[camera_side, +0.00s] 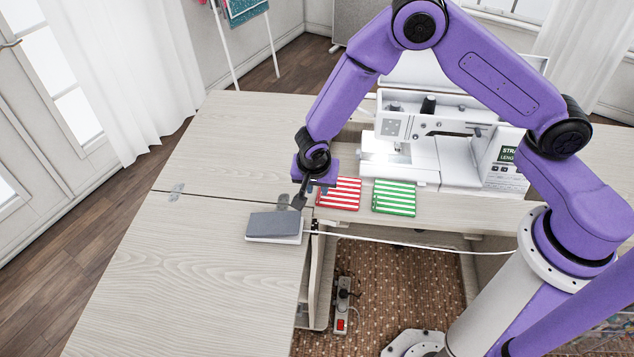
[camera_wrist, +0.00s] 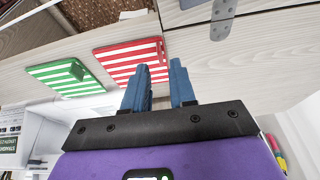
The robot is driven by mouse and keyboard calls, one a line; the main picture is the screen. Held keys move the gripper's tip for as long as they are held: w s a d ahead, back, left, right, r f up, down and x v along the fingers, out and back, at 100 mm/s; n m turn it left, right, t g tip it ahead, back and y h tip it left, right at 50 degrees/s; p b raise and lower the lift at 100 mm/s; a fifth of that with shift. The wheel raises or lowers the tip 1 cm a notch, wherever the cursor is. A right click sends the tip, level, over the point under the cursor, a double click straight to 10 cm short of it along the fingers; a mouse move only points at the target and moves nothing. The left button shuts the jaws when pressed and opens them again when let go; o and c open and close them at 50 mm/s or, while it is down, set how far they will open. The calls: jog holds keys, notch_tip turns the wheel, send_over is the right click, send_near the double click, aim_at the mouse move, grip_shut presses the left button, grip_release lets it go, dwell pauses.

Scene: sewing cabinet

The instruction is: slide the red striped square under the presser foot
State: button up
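The red striped square (camera_side: 341,195) lies flat on the cabinet top, in front of the sewing machine (camera_side: 455,150) and left of the green striped square. It also shows in the wrist view (camera_wrist: 125,58), partly covered by one of my fingers. The presser foot area (camera_side: 398,148) is under the machine's head, behind the squares; the foot itself is too small to make out. My gripper (camera_side: 300,200) is at the left edge of the red square, pointing down. In the wrist view my gripper (camera_wrist: 160,76) has its two blue fingers apart with nothing between them. I cannot tell whether a finger touches the square.
A green striped square (camera_side: 394,198) lies to the right of the red one. The cabinet's front opening is just before the squares. The tabletop (camera_side: 235,140) at left is clear.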

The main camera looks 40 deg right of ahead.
aim_at(319, 195)
jog(key=shift+x, duration=2.1)
grip_shut()
jog(key=shift+r, duration=2.5)
